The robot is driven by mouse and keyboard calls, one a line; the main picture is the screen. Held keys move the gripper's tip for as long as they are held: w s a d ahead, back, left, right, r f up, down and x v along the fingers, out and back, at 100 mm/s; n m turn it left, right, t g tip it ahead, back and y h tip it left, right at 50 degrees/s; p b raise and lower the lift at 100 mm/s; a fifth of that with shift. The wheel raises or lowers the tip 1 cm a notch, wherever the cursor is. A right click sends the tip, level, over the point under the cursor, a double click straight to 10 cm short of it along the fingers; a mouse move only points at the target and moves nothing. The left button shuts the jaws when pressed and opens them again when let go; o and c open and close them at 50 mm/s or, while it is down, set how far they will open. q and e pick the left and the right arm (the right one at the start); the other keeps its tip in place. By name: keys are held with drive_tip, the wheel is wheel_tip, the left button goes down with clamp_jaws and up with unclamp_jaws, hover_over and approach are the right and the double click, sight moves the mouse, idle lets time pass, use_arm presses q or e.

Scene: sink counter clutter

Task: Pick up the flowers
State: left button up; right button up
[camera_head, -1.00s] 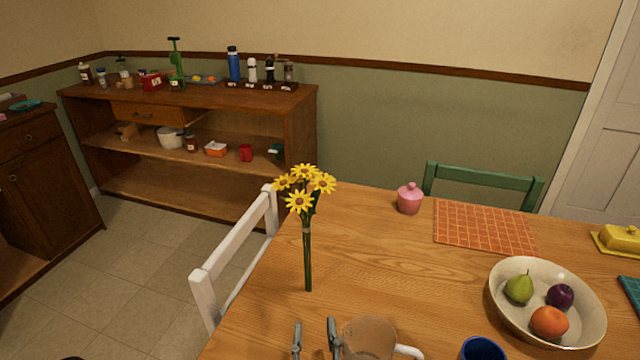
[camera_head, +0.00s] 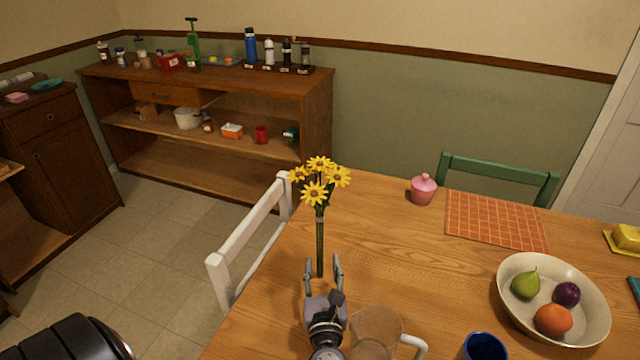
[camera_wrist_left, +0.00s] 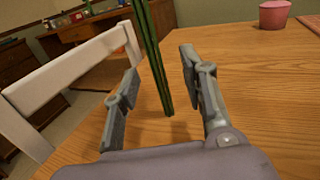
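The yellow flowers (camera_head: 319,182) stand upright as a bunch over the wooden table, near its left edge, with green stems (camera_head: 320,248) tied together below the blooms. My left gripper (camera_head: 323,264) is open, low at the bottom of the stems. In the left wrist view the stems (camera_wrist_left: 152,55) rise between the two open fingers (camera_wrist_left: 160,80), apart from both, and the blooms are out of frame. The stem ends show on the tabletop just beyond the fingers. My right gripper is not in view.
A clear pitcher (camera_head: 376,331) stands close to the right of my left gripper, with a blue cup (camera_head: 484,346) further right. A fruit bowl (camera_head: 510,318) and a pink jar (camera_head: 423,190) stand on the table (camera_head: 420,262). A white chair (camera_head: 245,236) is at the left edge.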

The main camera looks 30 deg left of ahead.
sight(320, 257)
use_arm(q)
drive_tip(key=x, duration=0.2)
drive_tip(key=p+x, duration=0.1)
drive_tip(key=x, duration=0.2)
drive_tip(key=shift+a+f, duration=0.2)
drive_tip(key=shift+s, duration=0.1)
drive_tip(key=shift+c, duration=0.4)
clamp_jaws()
